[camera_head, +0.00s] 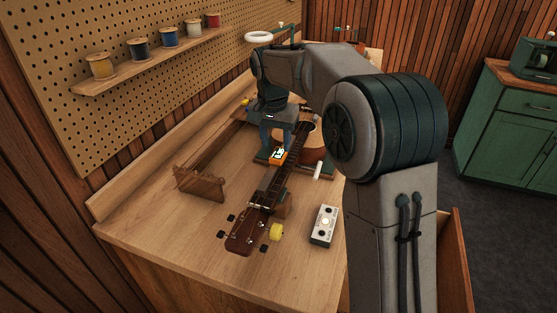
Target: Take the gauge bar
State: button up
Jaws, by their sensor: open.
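A small orange block with a pale marked face (278,155) is on or just above the ukulele's neck; it looks like the gauge bar, though I cannot be sure. My gripper (277,147) points down at it from above, jaws open, with the fingers close around or just behind it. I cannot tell whether they touch it. The ukulele (243,231) lies with its dark headstock towards the front and its body at the back, partly hidden by my arm.
A wooden stand (200,184) is left of the neck. A neck rest (283,204), a yellow round piece (277,232) and a white box with a lit button (325,226) are near the headstock. A spool shelf (150,62) is on the pegboard. The bench's front left is clear.

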aim_at(278, 153)
jog(key=f, duration=0.1)
jog(key=w+f, duration=0.1)
jog(key=f, duration=0.1)
jog(key=f+p, duration=0.1)
jog(key=f, duration=0.1)
jog(key=shift+w+d+f, duration=0.2)
jog(key=shift+w+d, duration=0.2)
jog(key=shift+f, duration=0.3)
jog(key=shift+c, duration=0.3)
jog(key=c, duration=0.8)
grip_shut()
jog(key=shift+r, duration=0.15)
